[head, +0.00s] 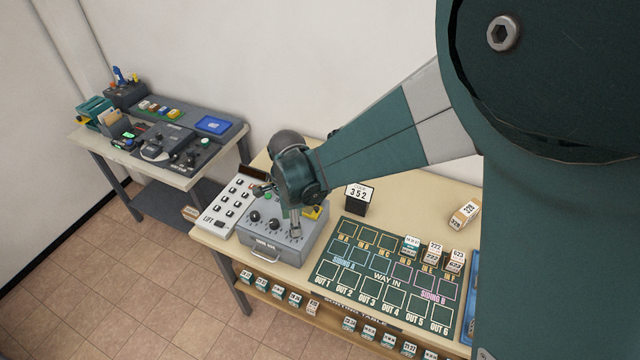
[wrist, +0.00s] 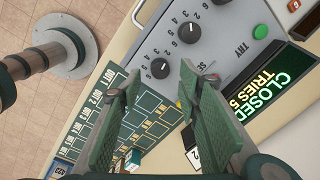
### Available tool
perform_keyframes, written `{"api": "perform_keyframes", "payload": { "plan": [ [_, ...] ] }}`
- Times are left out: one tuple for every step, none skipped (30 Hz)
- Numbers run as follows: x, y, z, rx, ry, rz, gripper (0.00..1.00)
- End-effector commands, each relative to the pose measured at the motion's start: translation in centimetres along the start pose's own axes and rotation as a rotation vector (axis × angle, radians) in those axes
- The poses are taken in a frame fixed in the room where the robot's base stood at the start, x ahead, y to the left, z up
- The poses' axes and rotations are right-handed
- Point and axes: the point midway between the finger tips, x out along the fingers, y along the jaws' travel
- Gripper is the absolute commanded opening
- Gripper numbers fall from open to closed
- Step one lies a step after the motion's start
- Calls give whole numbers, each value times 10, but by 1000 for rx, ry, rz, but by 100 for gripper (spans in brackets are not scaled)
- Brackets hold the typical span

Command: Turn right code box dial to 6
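The grey code box (head: 262,246) stands on the table in the head view, with my gripper (head: 295,228) over its right part. In the wrist view its grey face shows a black dial (wrist: 189,33) with a white pointer mark. The right dial (wrist: 160,68) lies beyond and between my two fingertips (wrist: 159,76). My gripper is open with nothing held; contact with the dial cannot be told. The number at its pointer is too small to read. A green TRY button (wrist: 261,32) and a display (wrist: 266,84) reading "CLOSED" and "TRIES 5" are beside the dials.
A white LIFT panel (head: 222,207) stands left of the box. A green sorting mat (head: 372,272) lies right of it. A dark block marked 352 (head: 358,198) stands behind the mat. A second table (head: 176,176) with devices is at the left.

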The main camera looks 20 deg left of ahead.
Motion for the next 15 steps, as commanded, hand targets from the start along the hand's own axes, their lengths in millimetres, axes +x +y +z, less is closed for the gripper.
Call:
{"api": "perform_keyframes", "payload": {
  "plan": [
    [6, 0, 0, 0, 0, 0, 35],
    [9, 0, 0, 0, 0, 0, 35],
    [13, 0, 0, 0, 0, 0, 35],
    [16, 0, 0, 0, 0, 0, 35],
    [19, 0, 0, 0, 0, 0, 35],
    [23, 0, 0, 0, 0, 0, 35],
    [26, 0, 0, 0, 0, 0, 35],
    [28, 0, 0, 0, 0, 0, 35],
    [31, 0, 0, 0, 0, 0, 35],
    [32, 0, 0, 0, 0, 0, 35],
    [34, 0, 0, 0, 0, 0, 35],
    [37, 0, 0, 0, 0, 0, 35],
    [38, 0, 0, 0, 0, 0, 35],
    [39, 0, 0, 0, 0, 0, 35],
    [40, 0, 0, 0, 0, 0, 35]
  ]
}}
